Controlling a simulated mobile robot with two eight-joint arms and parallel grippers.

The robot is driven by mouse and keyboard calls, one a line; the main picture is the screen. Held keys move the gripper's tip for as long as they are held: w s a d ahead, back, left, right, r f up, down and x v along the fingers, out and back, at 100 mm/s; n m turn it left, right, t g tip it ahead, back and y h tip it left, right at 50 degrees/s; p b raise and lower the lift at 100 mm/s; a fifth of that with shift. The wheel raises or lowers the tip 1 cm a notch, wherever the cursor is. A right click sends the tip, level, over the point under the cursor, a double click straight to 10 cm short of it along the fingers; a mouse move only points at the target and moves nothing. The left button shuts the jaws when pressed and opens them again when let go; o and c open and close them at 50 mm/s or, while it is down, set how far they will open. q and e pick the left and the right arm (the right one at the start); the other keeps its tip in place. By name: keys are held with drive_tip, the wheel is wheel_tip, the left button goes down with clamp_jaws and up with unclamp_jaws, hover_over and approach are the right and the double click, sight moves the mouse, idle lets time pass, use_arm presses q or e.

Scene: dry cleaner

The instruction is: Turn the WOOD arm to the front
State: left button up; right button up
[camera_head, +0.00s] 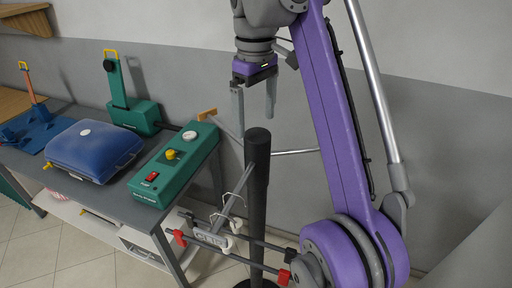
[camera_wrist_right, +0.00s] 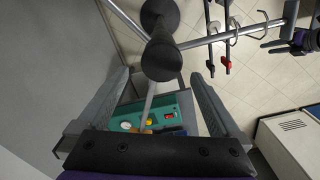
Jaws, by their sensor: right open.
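A black post (camera_head: 257,180) stands upright with thin metal arms sticking out of it. One arm points back left and ends in a tan, wood-coloured tip (camera_head: 207,115). Another metal arm (camera_head: 295,152) points right. No readable WOOD label shows. My right gripper (camera_head: 254,118) points down, open and empty, above the post top. In the right wrist view the post (camera_wrist_right: 162,45) rises near its open fingers, with a metal arm (camera_wrist_right: 149,103) between them. My left gripper (camera_wrist_right: 275,45) appears small at upper right there.
A grey table (camera_head: 112,192) at left holds a green press (camera_head: 180,160), a blue case (camera_head: 95,150) and another green device (camera_head: 133,113). Hangers with red ends (camera_head: 180,238) hang low by the post. The grey wall (camera_head: 430,120) is behind.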

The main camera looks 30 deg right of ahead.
sight(256, 151)
drive_tip(key=f+b, duration=0.1)
drive_tip(key=f, duration=0.1)
drive_tip(key=f+b, duration=0.1)
drive_tip(key=f, duration=0.2)
drive_tip(key=f+b, duration=0.1)
drive_tip(key=f, duration=0.2)
drive_tip(key=shift+s, duration=0.25)
drive_tip(key=shift+f+b, duration=0.4)
drive_tip(key=shift+f, duration=0.25)
use_arm(q)
drive_tip(key=f, duration=0.2)
drive_tip(key=s+f, duration=0.2)
drive_tip(key=f, duration=0.1)
drive_tip(key=shift+f, duration=0.3)
use_arm(e)
drive_tip(key=shift+c, duration=0.3)
clamp_jaws()
